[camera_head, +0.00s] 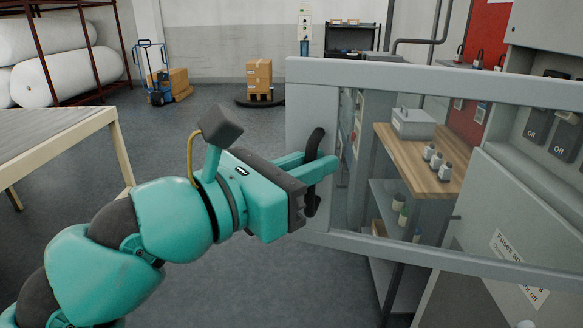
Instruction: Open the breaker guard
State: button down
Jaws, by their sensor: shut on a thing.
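The breaker guard (300,85) is a grey frame with a clear window, swung out from the grey breaker cabinet (535,45) at the right. Its black handle (313,145) is on the left side of the frame. My gripper (322,168) is teal and reaches in from the left, shut on the handle, whose middle is partly hidden by the fingers. The guard's right end and hinge side are cut off or unclear.
A wooden-topped bench (445,182) with a grey box and small bottles stands behind the window. A table (55,135) is at the left. White rolls (65,75) lie on a rack, and a pallet with cartons (259,78) stands behind. The floor between is clear.

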jog(key=shift+s, duration=0.4)
jog(key=c, duration=1.5)
grip_release()
jog(key=shift+c, duration=0.2)
